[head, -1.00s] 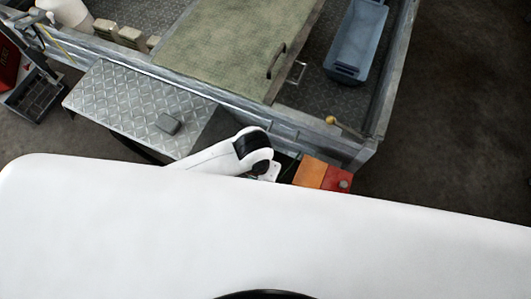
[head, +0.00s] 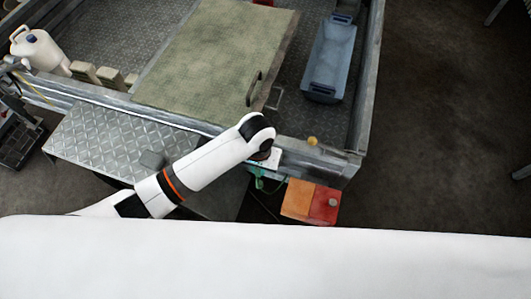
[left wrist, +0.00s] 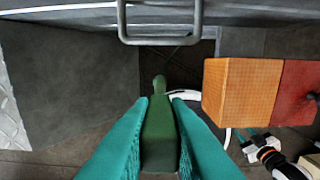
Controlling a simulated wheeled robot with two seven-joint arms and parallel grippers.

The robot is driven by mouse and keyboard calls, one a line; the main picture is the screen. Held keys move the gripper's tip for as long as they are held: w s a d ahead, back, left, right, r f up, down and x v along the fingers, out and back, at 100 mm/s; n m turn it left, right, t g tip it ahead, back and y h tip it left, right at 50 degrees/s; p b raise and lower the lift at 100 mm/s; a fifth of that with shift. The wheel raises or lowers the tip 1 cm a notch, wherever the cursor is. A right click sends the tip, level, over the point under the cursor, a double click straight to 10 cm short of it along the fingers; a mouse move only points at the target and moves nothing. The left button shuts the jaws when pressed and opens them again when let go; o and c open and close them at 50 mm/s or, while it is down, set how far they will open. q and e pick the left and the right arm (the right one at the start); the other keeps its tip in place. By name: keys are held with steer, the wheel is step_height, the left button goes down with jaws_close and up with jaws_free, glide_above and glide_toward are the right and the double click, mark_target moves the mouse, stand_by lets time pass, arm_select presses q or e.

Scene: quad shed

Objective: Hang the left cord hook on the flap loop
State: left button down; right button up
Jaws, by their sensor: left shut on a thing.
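My left gripper (left wrist: 159,100) is shut on a dark green hook (left wrist: 158,133); its teal fingers lie on both sides of it. The hook's rounded tip points away from me, toward the metal. A grey metal loop (left wrist: 161,41) sticks out from a grey edge at the top of the left wrist view, apart from the hook. In the head view my left gripper (head: 259,181) is small and partly hidden by its wrist, beside the trailer's near wall (head: 230,131). What seems to be my right gripper (left wrist: 257,143) shows small at the lower right of the left wrist view.
An orange and red box (head: 310,201) stands right of my left gripper. The trailer holds a green panel (head: 215,65) and a blue-grey bin (head: 329,60).

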arm_select(q)
steer(key=w, duration=0.2)
steer(key=w+d, duration=0.1)
steer(key=w, duration=0.1)
steer(key=w+f, duration=0.1)
steer(key=w, duration=0.1)
steer(key=shift+d+f, duration=0.1)
steer(key=shift+d, duration=0.2)
steer(key=shift+f+p, duration=0.55)
steer(key=shift+f, duration=0.4)
steer(key=shift+f, duration=0.2)
steer(key=c, duration=1.4)
jaws_free()
